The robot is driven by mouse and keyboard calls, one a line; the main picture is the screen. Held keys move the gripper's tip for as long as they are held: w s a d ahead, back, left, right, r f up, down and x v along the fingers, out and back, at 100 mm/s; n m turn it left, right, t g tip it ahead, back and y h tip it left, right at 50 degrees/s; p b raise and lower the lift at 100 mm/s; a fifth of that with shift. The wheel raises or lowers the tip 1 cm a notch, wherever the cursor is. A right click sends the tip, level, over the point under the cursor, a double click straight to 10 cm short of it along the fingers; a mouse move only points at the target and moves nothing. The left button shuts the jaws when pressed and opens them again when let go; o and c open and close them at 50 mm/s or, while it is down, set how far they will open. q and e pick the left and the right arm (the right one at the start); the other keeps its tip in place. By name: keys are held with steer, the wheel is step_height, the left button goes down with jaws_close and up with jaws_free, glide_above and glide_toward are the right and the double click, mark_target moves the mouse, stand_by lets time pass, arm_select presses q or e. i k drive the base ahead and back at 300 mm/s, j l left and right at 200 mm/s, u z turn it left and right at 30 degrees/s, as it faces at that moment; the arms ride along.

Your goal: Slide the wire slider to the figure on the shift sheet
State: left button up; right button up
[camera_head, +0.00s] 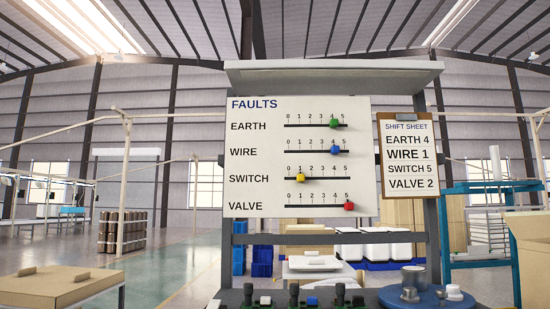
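A white board headed FAULTS (255,190) stands upright in front of me with several sliders on numbered scales. The blue wire slider (335,149) sits at about 4 on its 0 to 5 scale (305,153). The green earth slider (334,124) is at about 4, the yellow switch slider (300,177) at about 1, and the red valve slider (349,206) at about 5. The shift sheet (407,193) on a clipboard to the right reads EARTH 4, WIRE 1, SWITCH 5, VALVE 2, with WIRE 1 in larger print. Neither of my grippers is in view.
Below the board are dark knobs (293,295) and small coloured buttons, partly cut off by the lower edge. A blue round plate (415,302) bearing grey metal parts is at the lower right. A grey frame post (432,245) stands right of the board. Nothing covers the board's front.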

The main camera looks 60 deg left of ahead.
mark_target(335, 150)
steer(key=u, duration=1.7)
